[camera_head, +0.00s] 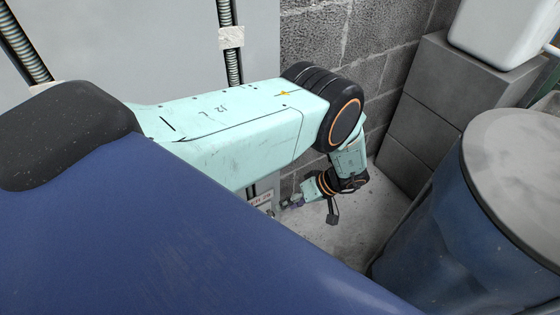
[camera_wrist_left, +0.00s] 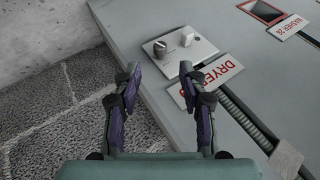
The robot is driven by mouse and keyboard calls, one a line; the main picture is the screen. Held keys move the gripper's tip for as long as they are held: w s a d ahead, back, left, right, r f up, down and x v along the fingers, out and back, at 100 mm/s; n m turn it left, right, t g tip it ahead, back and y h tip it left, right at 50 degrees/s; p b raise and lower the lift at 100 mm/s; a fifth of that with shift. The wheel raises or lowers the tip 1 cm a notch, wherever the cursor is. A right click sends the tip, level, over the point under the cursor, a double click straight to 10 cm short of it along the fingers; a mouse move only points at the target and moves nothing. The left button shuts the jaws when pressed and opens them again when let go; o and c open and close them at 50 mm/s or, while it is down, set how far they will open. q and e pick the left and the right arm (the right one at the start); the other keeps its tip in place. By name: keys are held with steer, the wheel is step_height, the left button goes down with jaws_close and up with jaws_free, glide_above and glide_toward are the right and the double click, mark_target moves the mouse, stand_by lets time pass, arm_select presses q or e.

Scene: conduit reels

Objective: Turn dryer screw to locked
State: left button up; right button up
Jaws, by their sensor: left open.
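The dryer screw (camera_wrist_left: 160,49) looks like a small dark, round-headed knob on a pale plate (camera_wrist_left: 205,52) fixed to the grey panel, in the wrist view. A white block (camera_wrist_left: 187,37) sits beside it on the same plate. A red-lettered DRYER sign (camera_wrist_left: 217,80) is below the plate. My left gripper (camera_wrist_left: 158,76) is open and empty, its two fingertips apart and short of the plate, with the screw beyond the gap. In the head view my left gripper (camera_head: 292,202) is low by the panel, small and partly hidden. The screw cannot be made out there. My right gripper is not in view.
A ribbed conduit (camera_wrist_left: 245,118) runs down the panel. In the head view a blue drum (camera_head: 440,235) stands at right, near a block wall (camera_head: 330,35); bare floor (camera_head: 335,235) shows between.

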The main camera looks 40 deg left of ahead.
arm_select(q)
steer(key=v, duration=0.5)
steer(key=shift+w+d+r, duration=0.1)
steer(key=shift+d+r, duration=0.05)
steer(key=shift+r, duration=0.05)
